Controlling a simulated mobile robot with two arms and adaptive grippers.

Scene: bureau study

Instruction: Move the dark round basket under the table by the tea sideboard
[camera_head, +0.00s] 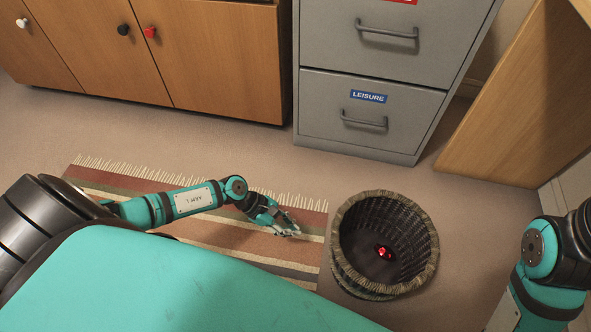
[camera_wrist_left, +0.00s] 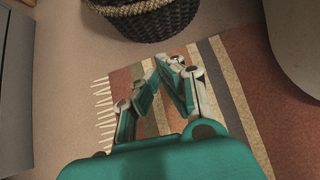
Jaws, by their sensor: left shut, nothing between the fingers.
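The dark round wicker basket (camera_head: 347,232) stands upright on the floor beside the striped rug, with a paler braided rim. A small red object (camera_head: 383,252) lies inside it. The basket also shows at the top of the left wrist view (camera_wrist_left: 150,22). My left gripper (camera_head: 291,230) is shut and empty, above the rug to the left of the basket and apart from it. It also shows in the left wrist view (camera_wrist_left: 176,62). Part of my right arm shows at the right edge of the head view, but its gripper is out of the frame. I cannot identify the table or the tea sideboard.
A grey filing cabinet (camera_head: 362,85) labelled LEISURE stands behind the basket. A wooden cupboard (camera_head: 220,60) is at the back left, and a wooden panel (camera_head: 520,110) at the right. The fringed rug (camera_head: 250,245) lies under my left arm. Carpet is clear before the cabinet.

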